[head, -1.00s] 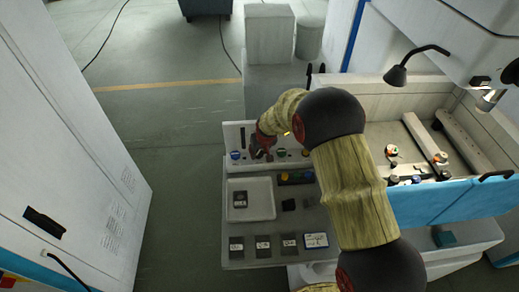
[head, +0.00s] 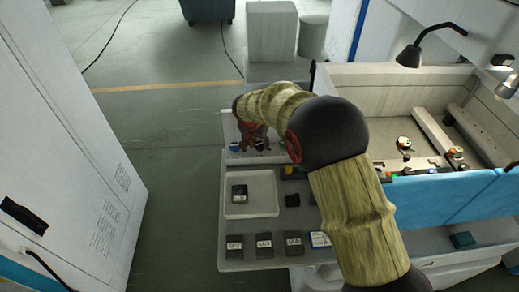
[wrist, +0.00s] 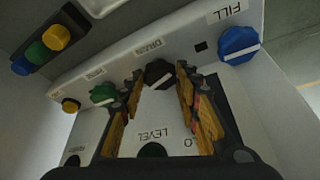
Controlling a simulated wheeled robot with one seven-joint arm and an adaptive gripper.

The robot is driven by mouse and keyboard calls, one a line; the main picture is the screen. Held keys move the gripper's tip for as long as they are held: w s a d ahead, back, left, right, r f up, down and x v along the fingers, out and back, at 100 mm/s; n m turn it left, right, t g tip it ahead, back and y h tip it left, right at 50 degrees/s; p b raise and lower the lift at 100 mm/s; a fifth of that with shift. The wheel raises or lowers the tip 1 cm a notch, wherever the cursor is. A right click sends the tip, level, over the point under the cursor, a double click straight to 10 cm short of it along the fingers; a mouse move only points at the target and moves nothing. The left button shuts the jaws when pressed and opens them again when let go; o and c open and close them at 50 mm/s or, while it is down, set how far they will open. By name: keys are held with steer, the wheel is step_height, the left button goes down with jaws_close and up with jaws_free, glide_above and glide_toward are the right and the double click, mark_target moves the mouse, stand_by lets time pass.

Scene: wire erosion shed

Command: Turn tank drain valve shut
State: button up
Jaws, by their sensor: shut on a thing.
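The drain valve is a black knob (wrist: 158,74) on a white panel (wrist: 215,85), under a label that seems to read DRAIN. It shows in the wrist view, between the fingertips. My gripper (wrist: 160,72) is shut on this knob, one finger on each side. The knob's pointer and angle are hard to tell. In the head view my gripper (head: 256,144) is at the upright panel (head: 228,126) at the back of the bench, and my arm hides much of that panel. The drain knob cannot be made out there.
A blue knob (wrist: 238,44) under FILL is close to the right finger. A green knob (wrist: 102,94) and a yellow knob (wrist: 70,105) are to the left. A white tray (head: 262,182) and several dark blocks lie on the bench. The open tank (head: 400,88) stands at the right.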

steer(key=shift+m+b, duration=0.55)
steer(key=shift+m, duration=0.05)
steer(key=o, duration=0.9)
steer(key=shift+a, duration=0.1)
steer(key=v, duration=1.2)
steer(key=shift+w+a, duration=0.15)
steer(key=shift+w, duration=0.05)
